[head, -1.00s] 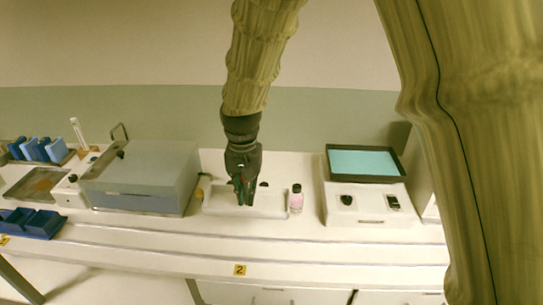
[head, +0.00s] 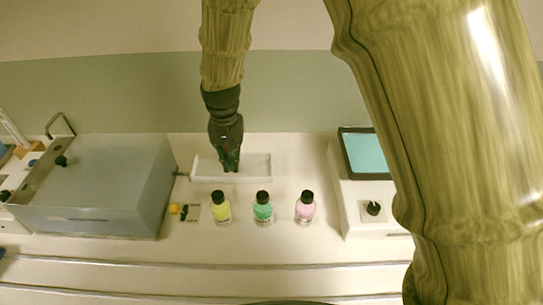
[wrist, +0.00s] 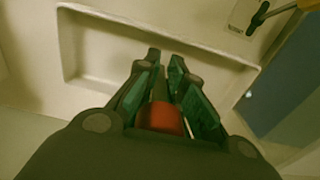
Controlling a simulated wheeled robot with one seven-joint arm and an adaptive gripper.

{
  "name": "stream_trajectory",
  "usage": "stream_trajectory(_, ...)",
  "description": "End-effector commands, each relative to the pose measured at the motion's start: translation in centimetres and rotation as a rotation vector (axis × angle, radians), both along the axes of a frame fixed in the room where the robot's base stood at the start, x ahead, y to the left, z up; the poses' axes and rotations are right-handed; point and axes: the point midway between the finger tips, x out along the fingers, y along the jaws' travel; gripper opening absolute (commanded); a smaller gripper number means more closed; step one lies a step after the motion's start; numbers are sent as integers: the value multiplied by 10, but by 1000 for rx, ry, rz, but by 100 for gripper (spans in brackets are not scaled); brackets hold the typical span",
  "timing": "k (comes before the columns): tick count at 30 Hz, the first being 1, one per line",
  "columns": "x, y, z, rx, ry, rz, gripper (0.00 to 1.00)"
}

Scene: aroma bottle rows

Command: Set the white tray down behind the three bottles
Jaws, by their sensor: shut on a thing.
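The white tray (head: 256,167) lies lengthwise behind the three bottles in the head view, apart from them. My gripper (head: 231,168) is shut on the tray's long wall, near its middle; the wrist view shows the fingers (wrist: 163,62) over that wall and the tray's recess (wrist: 100,62) beyond. The bottles stand upright in a row: yellow (head: 221,211), green (head: 263,210) and pink (head: 305,210), all with black caps. The tray looks level, low at the counter; I cannot tell whether its base touches.
A large grey box (head: 95,185) stands to the left, with a small orange and black item (head: 178,209) by its right side. The counter in front of the bottles is clear.

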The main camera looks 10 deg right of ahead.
Motion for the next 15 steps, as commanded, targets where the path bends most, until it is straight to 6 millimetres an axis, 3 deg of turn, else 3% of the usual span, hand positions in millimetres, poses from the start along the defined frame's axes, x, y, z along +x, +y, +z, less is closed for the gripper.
stream_trajectory(1, 0, 0, -9, -1, 1, 0, 0)
stream_trajectory(5, 2, -6, -15, 1, 1, -4, 0)
stream_trajectory(15, 34, -64, -19, 2, 1, -11, 0)
